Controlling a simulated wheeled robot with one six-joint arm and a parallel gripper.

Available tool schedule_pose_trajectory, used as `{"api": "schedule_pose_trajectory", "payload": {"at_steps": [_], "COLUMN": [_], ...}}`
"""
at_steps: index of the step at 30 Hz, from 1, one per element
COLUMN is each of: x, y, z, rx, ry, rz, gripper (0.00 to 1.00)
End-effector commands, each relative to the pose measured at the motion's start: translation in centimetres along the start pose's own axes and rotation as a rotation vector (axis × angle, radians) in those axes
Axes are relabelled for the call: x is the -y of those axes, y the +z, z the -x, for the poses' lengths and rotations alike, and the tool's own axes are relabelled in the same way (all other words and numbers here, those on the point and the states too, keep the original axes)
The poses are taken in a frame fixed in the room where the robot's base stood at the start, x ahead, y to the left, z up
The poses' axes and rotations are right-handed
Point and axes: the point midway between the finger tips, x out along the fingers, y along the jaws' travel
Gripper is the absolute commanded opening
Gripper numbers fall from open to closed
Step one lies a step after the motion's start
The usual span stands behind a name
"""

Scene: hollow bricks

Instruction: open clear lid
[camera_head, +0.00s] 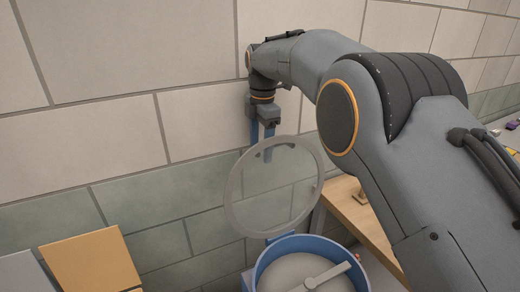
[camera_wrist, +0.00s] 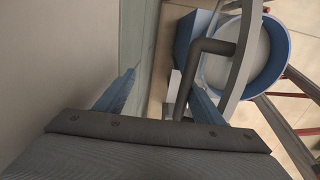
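The clear lid (camera_head: 238,218) is a see-through disc with a pale grey rim. It stands raised, nearly upright, at the back edge of a round blue tub (camera_head: 298,241). In the wrist view the lid's rim (camera_wrist: 243,70) shows edge-on, with a dark bent handle (camera_wrist: 212,46) on it. My gripper (camera_head: 262,143) is at the lid's upper left, close to the wall. In the wrist view my gripper's blue fingers (camera_wrist: 160,82) are spread wide apart. The handle's end reaches near the right finger; I cannot tell whether they touch.
The tiled wall (camera_head: 100,140) is close behind my gripper and the lid. A grey bar (camera_head: 328,276) lies across the tub's inside. A wooden surface (camera_head: 352,212) is right of the lid, and a tan board (camera_head: 92,262) is at the lower left.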

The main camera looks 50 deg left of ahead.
Motion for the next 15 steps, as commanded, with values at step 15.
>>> {"api": "schedule_pose_trajectory", "payload": {"at_steps": [15], "x": [-0.64], "y": [0.05], "z": [1.04], "rx": [0.006], "ry": [0.023], "rz": [0.0], "gripper": [0.31]}}
